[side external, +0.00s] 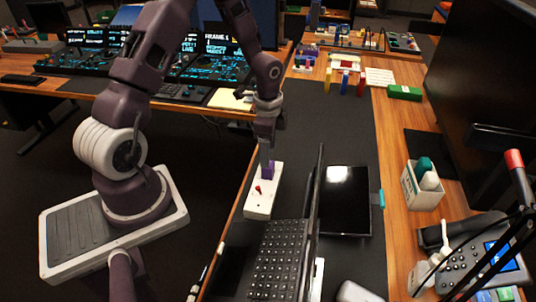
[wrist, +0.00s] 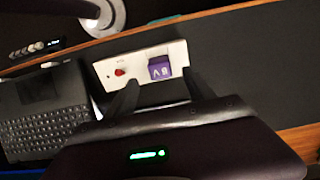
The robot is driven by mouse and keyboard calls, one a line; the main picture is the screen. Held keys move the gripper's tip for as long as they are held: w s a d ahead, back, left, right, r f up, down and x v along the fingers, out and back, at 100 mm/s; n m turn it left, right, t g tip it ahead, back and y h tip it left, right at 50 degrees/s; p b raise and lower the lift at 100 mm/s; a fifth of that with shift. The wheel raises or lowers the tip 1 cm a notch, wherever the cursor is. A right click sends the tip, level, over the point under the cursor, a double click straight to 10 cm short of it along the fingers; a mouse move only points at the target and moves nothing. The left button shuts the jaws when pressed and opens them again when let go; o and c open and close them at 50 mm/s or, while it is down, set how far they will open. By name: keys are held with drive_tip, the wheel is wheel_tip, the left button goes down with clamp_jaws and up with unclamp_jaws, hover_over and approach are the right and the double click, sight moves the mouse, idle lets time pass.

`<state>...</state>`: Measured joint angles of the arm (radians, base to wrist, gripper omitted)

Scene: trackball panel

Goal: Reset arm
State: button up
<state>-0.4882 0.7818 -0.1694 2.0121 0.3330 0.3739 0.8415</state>
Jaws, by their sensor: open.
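A white panel (side external: 262,204) lies on the dark desk mat beside the laptop; it also shows in the wrist view (wrist: 105,72). A small red knob (side external: 258,189) stands on it, also in the wrist view (wrist: 120,72). A purple block (wrist: 160,68) with pale lettering sits at the panel's other end; in the side external view the purple block (side external: 267,170) is partly hidden by my fingers. My gripper (side external: 266,150) points down right over that end. In the wrist view my gripper (wrist: 161,79) has its fingers apart, on either side of the block. I cannot tell whether they touch it.
An open laptop (side external: 280,262) stands close to the panel, its screen upright. A black tablet (side external: 345,200) lies right of it. A white holder (side external: 422,187) and a desk phone (side external: 475,262) are at the right. The mat beyond the panel is clear.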

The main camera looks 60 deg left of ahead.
wheel_tip(320, 180, up, 10)
drive_tip(key=d+n+t+y, duration=0.1)
drive_tip(key=d+n, duration=0.1)
wheel_tip(320, 180, up, 11)
drive_tip(key=n+t, duration=0.2)
drive_tip(key=n, duration=0.1)
hover_over(270, 169)
drive_tip(key=s+d, duration=0.5)
drive_tip(key=s, duration=0.1)
drive_tip(key=s+d+r+n+t, duration=0.1)
drive_tip(key=s+d+r+n, duration=0.1)
drive_tip(key=s, duration=0.4)
drive_tip(key=s+d+r+n+t+h, duration=0.1)
drive_tip(key=s+d+r+n, duration=0.1)
drive_tip(key=s+d+r, duration=0.2)
drive_tip(key=s, duration=0.3)
drive_tip(key=shift+r+t, duration=0.15)
drive_tip(key=shift+t, duration=0.15)
